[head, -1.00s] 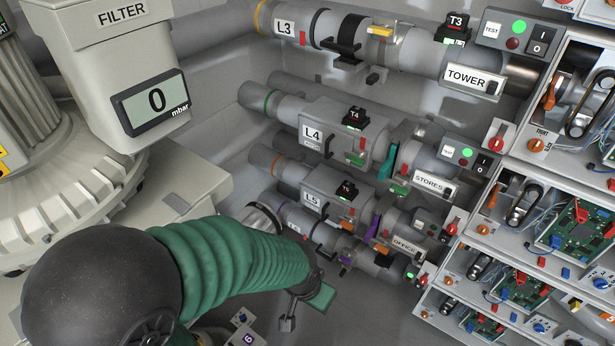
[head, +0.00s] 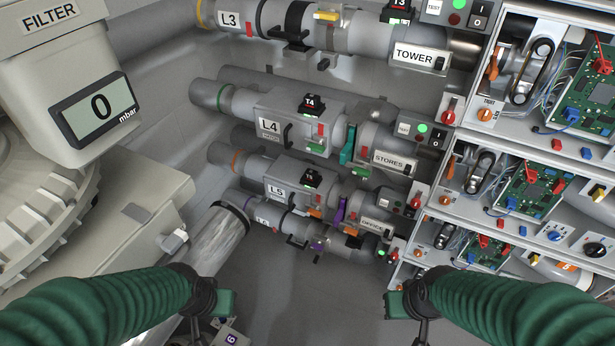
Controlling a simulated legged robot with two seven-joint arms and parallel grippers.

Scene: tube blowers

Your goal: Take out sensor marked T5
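A black sensor (head: 311,178) with a small red-and-white label sits on top of the L5 pipe unit (head: 290,175). Its mark is too small to read surely but looks like T5. Another black sensor, marked T4 (head: 312,103), sits on the L4 unit above. My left gripper (head: 212,308) is at the lower left, at the end of a green-sleeved arm, below and left of the L5 unit. My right gripper (head: 408,308) is at the lower right. Both are apart from the sensors. Their fingers are small and dark, so opening is unclear.
The L3 pipe (head: 270,20) runs along the top. Open equipment trays with circuit boards (head: 525,185) line the right side. The filter housing (head: 75,75) with a display reading 0 mbar stands at left. Grey floor (head: 310,290) between my arms is clear.

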